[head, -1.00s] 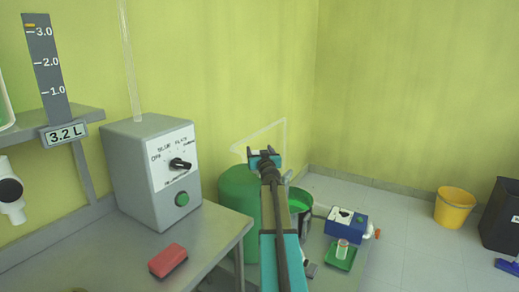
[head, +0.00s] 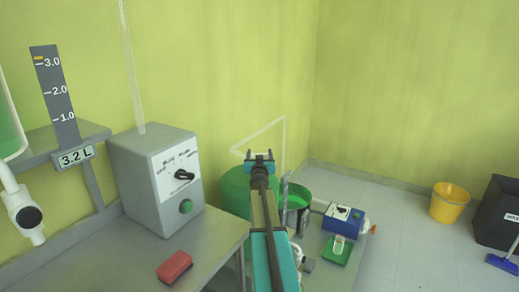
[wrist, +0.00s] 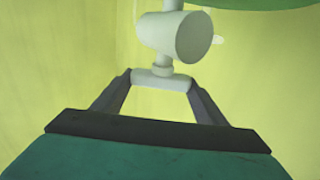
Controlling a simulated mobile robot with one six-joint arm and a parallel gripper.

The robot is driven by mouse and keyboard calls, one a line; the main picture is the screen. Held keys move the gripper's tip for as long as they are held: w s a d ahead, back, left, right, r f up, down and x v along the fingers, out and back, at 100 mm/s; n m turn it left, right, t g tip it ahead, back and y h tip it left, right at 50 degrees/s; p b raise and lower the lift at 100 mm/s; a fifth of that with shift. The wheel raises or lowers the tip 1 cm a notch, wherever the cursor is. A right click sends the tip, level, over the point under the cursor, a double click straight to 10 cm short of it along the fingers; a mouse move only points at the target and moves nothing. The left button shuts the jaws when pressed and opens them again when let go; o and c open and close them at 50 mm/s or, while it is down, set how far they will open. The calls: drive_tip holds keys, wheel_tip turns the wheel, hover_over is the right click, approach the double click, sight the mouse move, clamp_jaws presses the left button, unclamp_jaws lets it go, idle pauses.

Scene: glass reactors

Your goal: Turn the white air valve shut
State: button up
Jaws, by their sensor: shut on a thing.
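In the wrist view the white valve (wrist: 182,36) has a round body, with a short stem below it ending in a white crossbar handle (wrist: 162,79). My gripper (wrist: 162,86) is shut on this handle, one dark finger at each end. In the head view my gripper (head: 259,155) is in front of the wall, above a green drum (head: 235,190). I cannot make out the held handle there. Another white fitting with a black round face (head: 28,216) hangs at the far left of the head view.
A grey control box (head: 160,180) and a red block (head: 174,267) are on the bench at left. The floor is clear before the yellow bucket (head: 449,203).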

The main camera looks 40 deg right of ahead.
drive_tip(key=shift+w+d+r+m+g+h+p, duration=0.1)
drive_tip(key=shift+r+m+g+h+p, duration=0.2)
drive_tip(key=shift+p, duration=1.6)
drive_tip(key=shift+r+m+g+h+p, duration=0.1)
drive_tip(key=shift+m+g+h+p, duration=0.3)
drive_tip(key=shift+p, duration=1.5)
drive_tip(key=m+g+h+p, duration=0.1)
drive_tip(key=g+p, duration=0.1)
drive_tip(key=p, duration=0.7)
drive_tip(key=shift+w+m, duration=0.1)
drive_tip(key=shift+m, duration=0.2)
drive_tip(key=m+g+p, duration=0.1)
drive_tip(key=p, duration=0.1)
drive_tip(key=m+g+h+p, duration=0.1)
drive_tip(key=g+p, duration=0.1)
drive_tip(key=p, duration=0.1)
drive_tip(key=shift+f+h, duration=0.15)
drive_tip(key=shift+h, duration=0.15)
drive_tip(key=shift+f+m+g+h+p, duration=0.15)
drive_tip(key=shift+m+g+h+p, duration=0.25)
drive_tip(key=shift+g+p, duration=0.65)
drive_tip(key=shift+a+f, duration=0.1)
drive_tip(key=shift+a, duration=0.1)
drive_tip(key=o, duration=1.1)
drive_tip(key=shift+s, duration=0.2)
drive_tip(key=shift+c, duration=0.2)
drive_tip(key=shift+a, duration=0.1)
drive_tip(key=b+v, duration=0.2)
drive_tip(key=v, duration=0.5)
drive_tip(key=shift+b, duration=0.35)
